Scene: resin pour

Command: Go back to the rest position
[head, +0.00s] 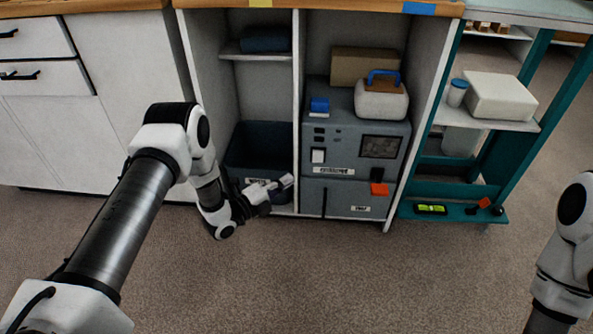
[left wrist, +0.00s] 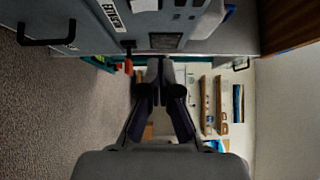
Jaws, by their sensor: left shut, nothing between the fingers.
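My left gripper (head: 268,191) is in front of the open cabinet, before the dark bin (head: 258,146) in its left bay. It is shut and empty. In the left wrist view the left gripper's fingers (left wrist: 161,72) are together, with the grey machine front (left wrist: 187,28) beyond them. My right arm (head: 567,245) shows only in part at the right edge of the head view, and its gripper is out of the picture.
The grey machine (head: 341,165) fills the cabinet's right bay, with a white case (head: 381,103) on top. A teal rack (head: 530,125) stands to the right, holding a white box (head: 500,95). White drawers (head: 35,40) are at left. The carpet in front is clear.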

